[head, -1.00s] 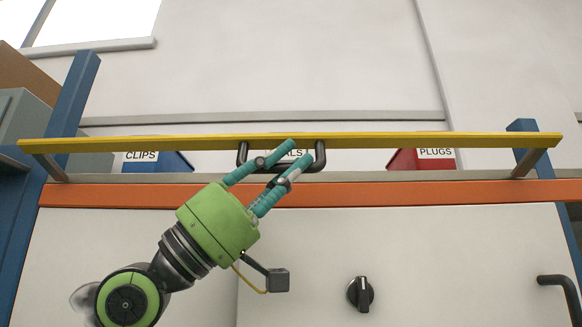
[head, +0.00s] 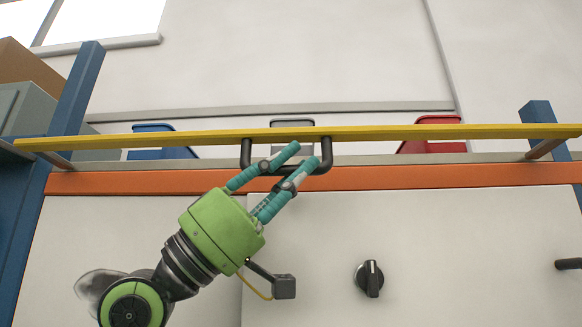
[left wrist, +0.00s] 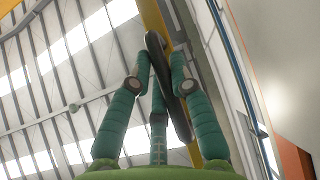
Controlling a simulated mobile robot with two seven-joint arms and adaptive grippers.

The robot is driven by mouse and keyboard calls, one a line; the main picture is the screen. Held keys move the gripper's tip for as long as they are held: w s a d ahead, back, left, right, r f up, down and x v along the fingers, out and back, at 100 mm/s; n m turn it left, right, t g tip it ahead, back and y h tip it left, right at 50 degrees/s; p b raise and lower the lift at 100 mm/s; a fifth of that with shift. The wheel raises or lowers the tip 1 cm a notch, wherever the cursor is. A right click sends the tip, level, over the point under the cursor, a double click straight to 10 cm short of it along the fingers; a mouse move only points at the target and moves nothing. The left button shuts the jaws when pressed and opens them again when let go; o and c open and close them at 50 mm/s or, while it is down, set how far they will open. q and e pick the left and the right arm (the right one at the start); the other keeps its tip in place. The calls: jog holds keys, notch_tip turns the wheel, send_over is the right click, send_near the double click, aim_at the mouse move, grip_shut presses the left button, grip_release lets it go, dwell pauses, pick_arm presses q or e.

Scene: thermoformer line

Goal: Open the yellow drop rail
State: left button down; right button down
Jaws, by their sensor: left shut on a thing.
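The yellow drop rail (head: 400,133) runs across the head view, between blue posts and in front of the shelf with the bins. A dark U-shaped handle (head: 327,152) hangs from its middle. My left gripper (head: 307,156), green with teal fingers, is shut on the handle's lower bar. In the left wrist view the handle (left wrist: 160,65) passes between the fingers, with the yellow rail (left wrist: 155,18) behind it. My right gripper is not in view.
A blue bin (head: 160,152), a grey bin (head: 292,124) and a red bin (head: 437,120) sit behind the rail. Below the orange beam (head: 420,178) are white panels with a black knob (head: 369,279). Blue posts (head: 67,110) stand at the sides.

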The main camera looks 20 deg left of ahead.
pick_arm(q)
jog(key=c, duration=1.1)
grip_release()
jog(key=shift+w, duration=0.1)
jog(key=shift+f, duration=0.1)
jog(key=v, duration=1.2)
